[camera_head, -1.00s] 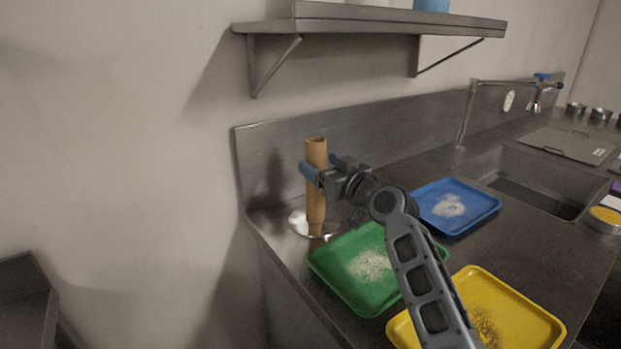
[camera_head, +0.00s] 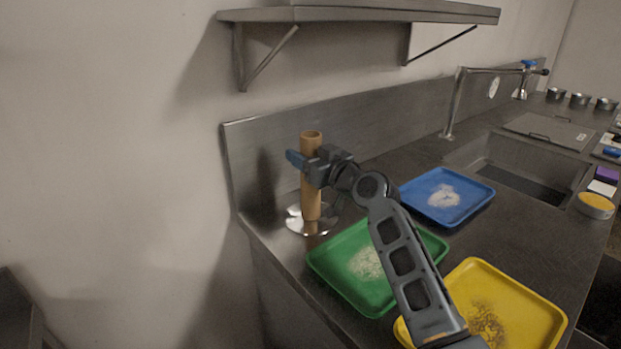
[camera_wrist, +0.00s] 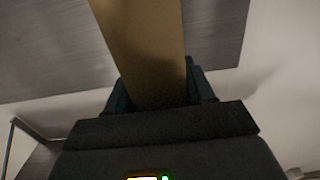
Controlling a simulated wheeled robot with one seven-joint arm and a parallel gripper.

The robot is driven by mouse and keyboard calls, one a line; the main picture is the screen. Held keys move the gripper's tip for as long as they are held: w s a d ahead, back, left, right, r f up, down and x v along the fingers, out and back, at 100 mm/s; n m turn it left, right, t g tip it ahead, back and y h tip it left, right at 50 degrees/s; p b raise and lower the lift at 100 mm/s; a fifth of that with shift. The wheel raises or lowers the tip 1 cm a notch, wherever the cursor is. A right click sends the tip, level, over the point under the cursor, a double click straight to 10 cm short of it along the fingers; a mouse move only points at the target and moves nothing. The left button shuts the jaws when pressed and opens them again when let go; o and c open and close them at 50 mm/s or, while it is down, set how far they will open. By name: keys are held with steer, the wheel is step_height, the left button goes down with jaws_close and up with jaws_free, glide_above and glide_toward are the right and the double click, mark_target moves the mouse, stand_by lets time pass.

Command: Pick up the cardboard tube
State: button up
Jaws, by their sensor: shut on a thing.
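The cardboard tube (camera_head: 311,199) is a tan, upright cylinder at the back left of the steel counter. It stands over a round shiny metal plate (camera_head: 296,224); whether its lower end touches the plate is hard to tell. My gripper (camera_head: 305,164) is shut around the tube's upper half, with the tube's open top rising above the fingers. In the wrist view the tube (camera_wrist: 145,45) runs between the dark fingers (camera_wrist: 160,92) and fills the gap. Part of the tube is hidden behind the gripper in the head view.
A green tray (camera_head: 338,283) lies just right of the tube, with a blue tray (camera_head: 478,201) and a yellow tray (camera_head: 535,303) beyond. A steel backsplash (camera_head: 400,146) stands close behind, under a wall shelf (camera_head: 360,14). A sink (camera_head: 520,178) and tap (camera_head: 455,105) are at right.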

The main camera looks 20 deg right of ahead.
steer(key=c, duration=0.5)
steer(key=shift+c, duration=0.2)
